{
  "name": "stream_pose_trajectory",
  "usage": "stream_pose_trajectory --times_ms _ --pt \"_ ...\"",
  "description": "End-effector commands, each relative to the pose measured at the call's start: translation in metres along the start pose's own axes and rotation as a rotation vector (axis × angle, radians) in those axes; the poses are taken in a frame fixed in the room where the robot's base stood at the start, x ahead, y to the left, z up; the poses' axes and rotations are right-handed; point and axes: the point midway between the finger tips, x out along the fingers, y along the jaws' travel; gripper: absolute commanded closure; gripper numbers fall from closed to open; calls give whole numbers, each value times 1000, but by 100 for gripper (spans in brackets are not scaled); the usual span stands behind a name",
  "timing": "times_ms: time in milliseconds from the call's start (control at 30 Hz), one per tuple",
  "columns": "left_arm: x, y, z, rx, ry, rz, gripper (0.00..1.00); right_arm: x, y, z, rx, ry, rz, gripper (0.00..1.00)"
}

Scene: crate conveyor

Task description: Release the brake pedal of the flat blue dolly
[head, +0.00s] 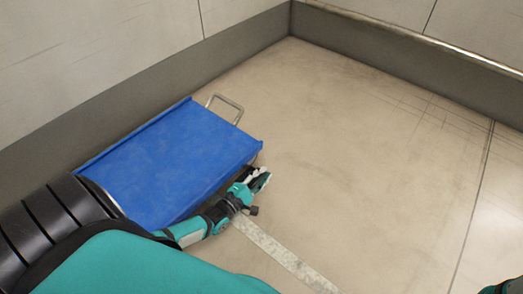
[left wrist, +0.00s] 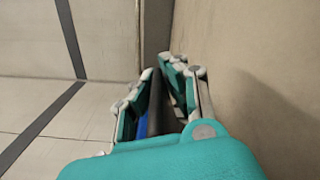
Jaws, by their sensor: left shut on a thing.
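The flat blue dolly (head: 165,160) lies on the floor at the left of the head view, along the grey wall base. A metal loop handle (head: 228,103) sticks out at its far end. My left gripper (head: 262,178) is low at the dolly's near right corner. In the left wrist view, my left gripper (left wrist: 160,90) is shut on a narrow dark part (left wrist: 155,103) with a strip of blue beside it. I cannot tell whether this part is the brake pedal or the dolly's edge. No pedal shows clearly.
Pale walls with a grey base (head: 243,39) stand behind and to the left of the dolly. A light strip (head: 285,257) runs along the floor near my left gripper. The floor (head: 360,170) to the right is clear.

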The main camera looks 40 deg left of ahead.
Motion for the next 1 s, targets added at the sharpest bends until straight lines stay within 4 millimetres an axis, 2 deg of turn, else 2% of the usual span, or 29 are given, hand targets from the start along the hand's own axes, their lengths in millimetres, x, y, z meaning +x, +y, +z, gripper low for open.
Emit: stream_pose_trajectory --times_ms 67,100,300,567,667,767,1000 --pt "0 0 -1 -5 2 1 100 0 0 0 0 -1 0 67" --pt "0 0 -1 -5 3 2 92 0 0 0 0 -1 0 67" --pt "0 0 0 -3 2 1 67 0 0 0 0 -1 0 67" --pt "-1 0 0 -2 1 1 67 -1 1 2 1 -5 5 67" --pt "-9 -1 0 -2 1 -1 67 0 1 1 0 -4 4 67" --pt "-24 -1 0 -1 1 -4 67 0 0 1 0 -2 3 67" --pt "-76 -1 0 -2 2 -3 67 0 0 0 0 -1 1 67"
